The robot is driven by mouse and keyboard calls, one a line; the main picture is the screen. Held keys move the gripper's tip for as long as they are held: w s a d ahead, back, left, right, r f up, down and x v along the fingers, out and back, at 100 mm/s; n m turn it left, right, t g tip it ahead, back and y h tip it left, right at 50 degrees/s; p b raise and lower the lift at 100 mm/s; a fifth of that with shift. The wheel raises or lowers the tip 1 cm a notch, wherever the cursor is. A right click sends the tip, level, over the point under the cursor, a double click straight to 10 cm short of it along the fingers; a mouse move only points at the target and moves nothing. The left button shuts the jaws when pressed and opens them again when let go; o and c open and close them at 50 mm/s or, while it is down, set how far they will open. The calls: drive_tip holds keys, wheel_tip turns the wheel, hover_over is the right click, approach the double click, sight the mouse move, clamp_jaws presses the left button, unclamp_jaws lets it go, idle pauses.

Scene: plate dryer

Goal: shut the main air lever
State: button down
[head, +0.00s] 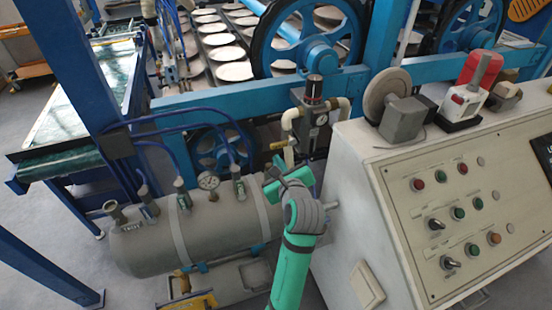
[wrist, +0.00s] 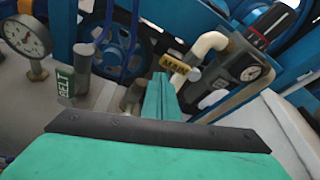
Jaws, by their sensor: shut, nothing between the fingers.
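The main air lever (wrist: 174,64) has a yellow tag with dark lettering that seems to read MAIN. It sits on the pale elbow pipe beside the gauge and regulator in the wrist view. The valve body is partly hidden behind the fingers.
A grey air tank (head: 150,245) carries several green-tagged valves and a gauge (head: 208,181). A green BELT lever (wrist: 65,82) stands left of my fingers. The regulator (head: 313,105) is above. The control console (head: 345,165) stands close on the right.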

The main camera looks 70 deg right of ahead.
drive_tip(key=v, duration=0.6)
drive_tip(key=shift+f, duration=0.15)
drive_tip(key=shift+s, duration=0.1)
drive_tip(key=w+a+f+n+t+y, duration=0.1)
drive_tip(key=w+a+f+n+t, duration=0.1)
drive_tip(key=w+a+f+n, duration=0.55)
drive_tip(key=w+a+f+n+t+y, duration=0.2)
drive_tip(key=w+a+f+n, duration=0.2)
drive_tip(key=a+n, duration=0.65)
drive_tip(key=a+f+n+t+y, duration=0.1)
drive_tip(key=a+f+n+y, duration=0.15)
drive_tip(key=a+n, duration=0.45)
drive_tip(key=a+f+n+t+y, duration=0.1)
drive_tip(key=a+f+n+t, duration=0.15)
drive_tip(key=a+n, duration=0.45)
drive_tip(key=s+a+n+y, duration=0.2)
drive_tip(key=s+a+n, duration=0.2)
drive_tip(key=a, duration=0.3)
drive_tip(key=s+a+n+y, duration=0.2)
drive_tip(key=s+a+n, duration=0.2)
drive_tip(key=a, duration=0.3)
drive_tip(key=s+a+n+t+y, duration=0.1)
drive_tip(key=s+a+n+y, duration=0.1)
drive_tip(key=a, duration=0.6)
drive_tip(key=shift+s+f+n, duration=0.15)
drive_tip(key=shift+s+n, duration=0.75)
drive_tip(key=shift+n, duration=0.1)
